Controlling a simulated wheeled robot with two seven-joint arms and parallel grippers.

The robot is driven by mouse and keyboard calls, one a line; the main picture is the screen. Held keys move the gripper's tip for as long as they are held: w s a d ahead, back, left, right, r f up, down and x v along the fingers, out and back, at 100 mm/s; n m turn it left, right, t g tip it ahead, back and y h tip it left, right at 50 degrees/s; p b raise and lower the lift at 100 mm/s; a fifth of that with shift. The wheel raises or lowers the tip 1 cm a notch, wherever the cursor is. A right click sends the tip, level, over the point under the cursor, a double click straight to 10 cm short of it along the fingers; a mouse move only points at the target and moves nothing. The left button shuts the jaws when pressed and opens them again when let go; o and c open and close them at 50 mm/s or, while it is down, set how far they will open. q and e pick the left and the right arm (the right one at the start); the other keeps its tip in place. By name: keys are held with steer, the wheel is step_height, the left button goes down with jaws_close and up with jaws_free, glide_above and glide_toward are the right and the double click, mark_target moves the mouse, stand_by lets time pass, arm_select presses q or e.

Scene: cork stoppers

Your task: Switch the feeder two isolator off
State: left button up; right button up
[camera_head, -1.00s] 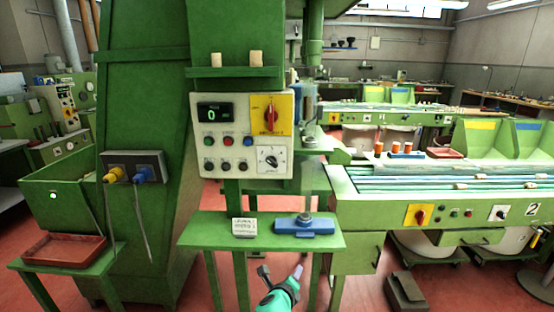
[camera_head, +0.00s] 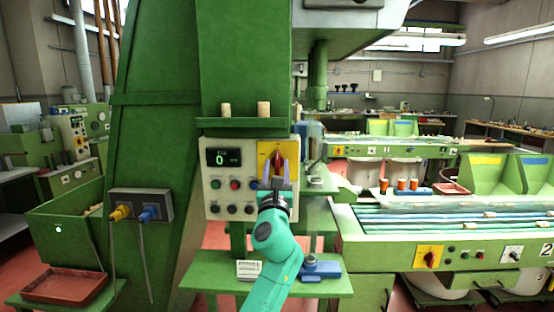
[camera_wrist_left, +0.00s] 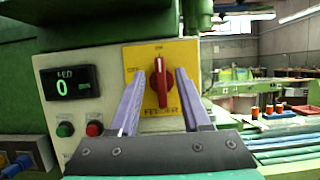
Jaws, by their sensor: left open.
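The feeder isolator is a red rotary knob (camera_wrist_left: 161,84) on a yellow plate (camera_wrist_left: 183,52); the plate also shows in the head view (camera_head: 263,149) on the cream control panel (camera_head: 213,184). Its knob stands about upright, with ON marked above and OFF at the left. FEEDER is printed below; I cannot read a number. My left gripper (camera_head: 279,166) is open in front of the plate. In the wrist view its two pale fingers (camera_wrist_left: 157,98) stand on either side of the knob, apart from it. My right gripper is not in view.
The panel has a display reading 0 (camera_head: 224,157) and several buttons. A green shelf (camera_head: 240,123) with two corks is above. A second yellow plate with a red knob (camera_head: 429,258) is on the conveyor near a "2" sign. A small green table (camera_head: 215,270) stands below.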

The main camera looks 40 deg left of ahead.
arm_select(q)
steer(key=shift+x, duration=1)
jaws_close()
steer(key=shift+f, duration=0.1)
